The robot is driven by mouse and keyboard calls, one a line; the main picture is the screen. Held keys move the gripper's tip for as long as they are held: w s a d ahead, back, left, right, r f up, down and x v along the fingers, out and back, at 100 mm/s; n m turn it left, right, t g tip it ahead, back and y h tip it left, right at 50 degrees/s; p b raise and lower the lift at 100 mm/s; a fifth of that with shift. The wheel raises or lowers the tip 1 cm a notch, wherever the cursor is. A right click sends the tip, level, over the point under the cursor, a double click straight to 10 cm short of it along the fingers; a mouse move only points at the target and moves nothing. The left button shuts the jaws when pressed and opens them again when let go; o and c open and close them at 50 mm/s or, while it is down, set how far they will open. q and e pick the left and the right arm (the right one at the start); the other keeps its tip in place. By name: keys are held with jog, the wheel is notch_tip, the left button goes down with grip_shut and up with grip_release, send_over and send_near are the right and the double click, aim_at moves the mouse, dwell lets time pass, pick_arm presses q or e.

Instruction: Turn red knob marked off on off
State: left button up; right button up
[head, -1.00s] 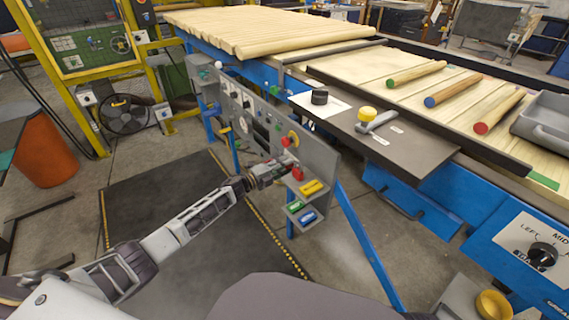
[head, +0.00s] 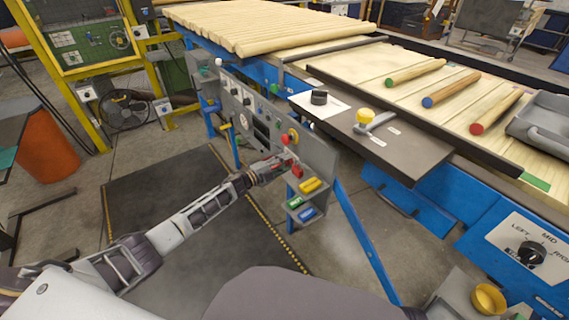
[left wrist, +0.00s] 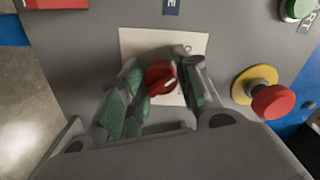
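The red knob (left wrist: 161,78) is in the middle of the left wrist view, on a pale plate (left wrist: 133,41) on the grey panel. A light pointer mark on it slants toward the upper right. The two green-padded fingers of my left gripper (left wrist: 160,82) stand on either side of the knob, close to it. I cannot tell whether both touch it. The plate's lettering is mostly hidden. My right gripper is not in view.
A red mushroom button (left wrist: 272,101) on a yellow ring sits right of the knob, and a green button (left wrist: 296,9) above it. Yellow (head: 310,185), green and blue items lie on small shelves below the panel. A dark tabletop (head: 408,150) juts out at right.

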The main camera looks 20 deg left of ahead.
pick_arm(q)
jog(key=o, duration=0.3)
jog(key=shift+s+a, duration=0.1)
jog(key=shift+v, duration=5.9)
